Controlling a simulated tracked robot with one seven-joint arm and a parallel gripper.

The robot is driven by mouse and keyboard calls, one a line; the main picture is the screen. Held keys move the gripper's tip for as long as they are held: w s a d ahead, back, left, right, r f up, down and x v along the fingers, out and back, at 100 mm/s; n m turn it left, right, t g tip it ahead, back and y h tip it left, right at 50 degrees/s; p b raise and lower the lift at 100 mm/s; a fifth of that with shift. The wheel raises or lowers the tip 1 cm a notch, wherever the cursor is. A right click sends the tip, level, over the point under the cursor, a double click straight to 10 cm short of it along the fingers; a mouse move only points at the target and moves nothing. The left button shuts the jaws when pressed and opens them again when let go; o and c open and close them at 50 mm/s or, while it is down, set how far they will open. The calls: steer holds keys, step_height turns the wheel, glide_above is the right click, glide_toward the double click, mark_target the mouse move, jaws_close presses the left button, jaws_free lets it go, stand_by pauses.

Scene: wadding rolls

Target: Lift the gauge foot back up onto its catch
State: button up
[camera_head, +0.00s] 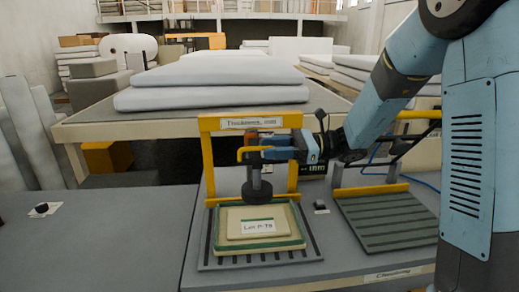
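The gauge foot (258,191) is a dark round weight on a short stem, under a yellow gauge frame (208,150) with a "Thickness" sign. It is at the back edge of a cream, green-edged pad (228,236) labelled with a lot number; I cannot tell whether it touches the pad. My gripper (262,153) reaches in from the right, at the top of the stem, beside a yellow bent bar (246,150). The fingers overlap the bar and stem, so their opening and any grip are unclear. The catch cannot be made out.
A slatted plate (389,217) lies right of the gauge. A small dark knob (42,209) sits on the grey bench at left, otherwise clear there. Behind, a table (90,125) bears thick wadding slabs (210,96). A blue cable (375,160) runs behind my arm.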

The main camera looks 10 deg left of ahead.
steer(key=v, duration=0.9)
steer(key=shift+d, duration=0.3)
steer(key=shift+s, duration=0.1)
steer(key=s+d+n+t+h, duration=0.1)
steer(key=s+d+n+h, duration=0.25)
steer(key=s, duration=0.35)
steer(key=s+d+n+h, duration=0.2)
steer(key=s+n+h, duration=0.1)
steer(key=s+h, duration=0.3)
steer(key=s+d+r+n+t+h, duration=0.1)
steer(key=s+d+n+t+h, duration=0.2)
steer(key=d, duration=0.3)
steer(key=s+d+r+n+t+h, duration=0.2)
steer(key=s+d+n+t+h, duration=0.1)
steer(key=s+d+t+h, duration=0.2)
steer(key=shift+d+t, duration=0.5)
steer(key=shift+d, duration=0.7)
